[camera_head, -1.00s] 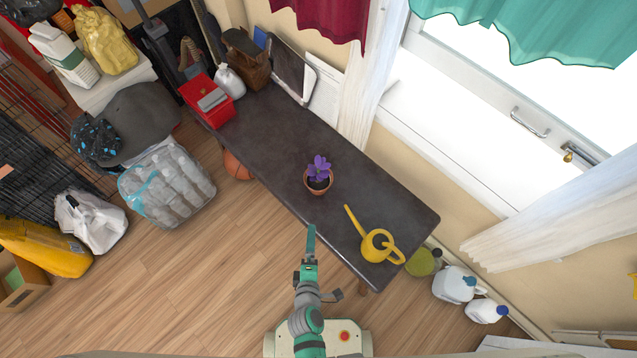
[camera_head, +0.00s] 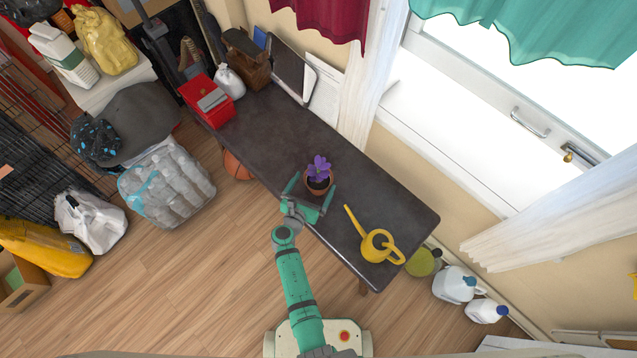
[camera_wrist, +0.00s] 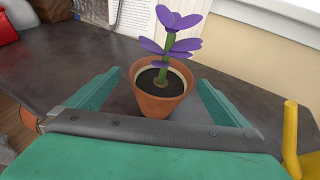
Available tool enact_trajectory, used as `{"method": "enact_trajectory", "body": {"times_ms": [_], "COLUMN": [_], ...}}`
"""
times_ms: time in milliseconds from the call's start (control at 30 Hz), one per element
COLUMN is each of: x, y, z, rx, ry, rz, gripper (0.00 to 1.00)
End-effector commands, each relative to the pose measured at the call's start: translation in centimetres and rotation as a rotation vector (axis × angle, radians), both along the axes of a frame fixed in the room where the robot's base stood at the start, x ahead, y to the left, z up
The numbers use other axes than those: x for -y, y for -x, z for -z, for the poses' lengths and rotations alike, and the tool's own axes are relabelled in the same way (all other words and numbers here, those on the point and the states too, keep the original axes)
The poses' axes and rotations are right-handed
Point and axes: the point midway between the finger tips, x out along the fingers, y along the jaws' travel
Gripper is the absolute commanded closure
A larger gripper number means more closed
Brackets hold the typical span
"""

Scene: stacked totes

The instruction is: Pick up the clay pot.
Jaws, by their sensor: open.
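The clay pot (camera_head: 318,187) is small and terracotta, with dark soil and a purple flower (camera_head: 319,166) in it. It stands upright on the dark table, near the table's front edge. My gripper (camera_head: 312,190) is open, with one finger to the left of the pot and one to the right. In the wrist view, the pot (camera_wrist: 160,103) sits ahead between the two green fingers (camera_wrist: 160,90), with a visible gap to the palm. I cannot tell whether either finger touches the pot.
A yellow watering can (camera_head: 377,246) stands to the right of the pot on the table (camera_head: 265,150).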

Motion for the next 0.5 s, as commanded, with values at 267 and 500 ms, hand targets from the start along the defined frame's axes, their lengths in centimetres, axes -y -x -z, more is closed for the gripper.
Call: {"method": "enact_trajectory", "body": {"times_ms": [267,500], "x": [1.1,2.3], "y": [-2.4,-4.6], "z": [1.0,1.6], "rx": [0.0,0.0], "ry": [-0.002,-0.003], "rz": [0.002,0.003], "gripper": [0.0,0.0]}}
